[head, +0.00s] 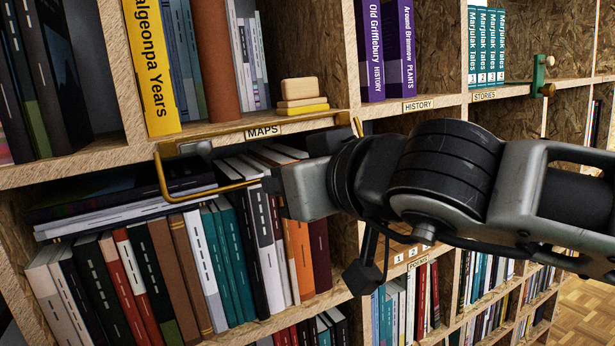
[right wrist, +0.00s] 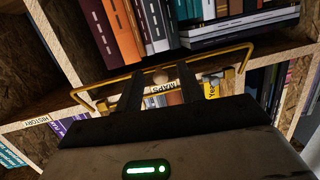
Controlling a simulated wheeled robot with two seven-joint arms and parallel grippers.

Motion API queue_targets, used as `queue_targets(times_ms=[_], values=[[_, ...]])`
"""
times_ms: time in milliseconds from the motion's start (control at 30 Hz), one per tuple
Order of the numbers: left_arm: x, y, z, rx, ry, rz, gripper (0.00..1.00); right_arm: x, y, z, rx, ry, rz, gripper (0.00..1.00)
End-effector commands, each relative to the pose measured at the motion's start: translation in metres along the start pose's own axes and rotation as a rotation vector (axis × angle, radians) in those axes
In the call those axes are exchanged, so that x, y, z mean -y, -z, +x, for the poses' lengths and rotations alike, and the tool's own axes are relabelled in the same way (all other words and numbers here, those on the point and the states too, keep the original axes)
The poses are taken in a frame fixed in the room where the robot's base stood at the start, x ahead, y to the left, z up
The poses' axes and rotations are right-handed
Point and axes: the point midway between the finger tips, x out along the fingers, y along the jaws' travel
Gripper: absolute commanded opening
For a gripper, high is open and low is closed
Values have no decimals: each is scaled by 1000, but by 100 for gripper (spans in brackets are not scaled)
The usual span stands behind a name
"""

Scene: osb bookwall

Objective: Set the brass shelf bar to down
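The brass shelf bar (head: 210,191) is a thin U-shaped rod at the front of the shelf labelled MAPS (head: 263,131). In the head view its left arm drops from the shelf edge and its front rod runs rightward until my right gripper (head: 275,190) hides it. In the right wrist view the bar (right wrist: 220,53) crosses at the fingertips of my right gripper (right wrist: 158,75). The two dark fingers stand apart, with the rod running across the gap rather than being clamped. Contact cannot be told. My left gripper is not in view.
Upright books (head: 205,260) and a flat stack (head: 130,210) fill the shelf below. A yellow book (head: 152,70) and small blocks (head: 302,97) stand above. A green bracket with a brass knob (head: 540,75) is at the right. My right arm crosses before the shelves.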

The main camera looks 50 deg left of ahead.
Motion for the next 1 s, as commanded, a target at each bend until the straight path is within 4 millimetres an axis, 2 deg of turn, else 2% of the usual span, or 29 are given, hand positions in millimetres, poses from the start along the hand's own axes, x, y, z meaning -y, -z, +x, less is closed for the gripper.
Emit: queue_targets(times_ms=[167, 500, 700, 833, 1000], values=[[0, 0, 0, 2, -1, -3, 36, -2, 1, -17, -1, -2, -1, 38], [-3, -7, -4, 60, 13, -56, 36, -2, 2, -97, -2, -2, -1, 38], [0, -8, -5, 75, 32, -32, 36, -1, 1, -136, -1, -2, 0, 38], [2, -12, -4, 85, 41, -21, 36, 0, 1, -151, 0, 0, 0, 38], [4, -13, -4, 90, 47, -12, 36, 0, 0, -158, 1, 1, 0, 38]])
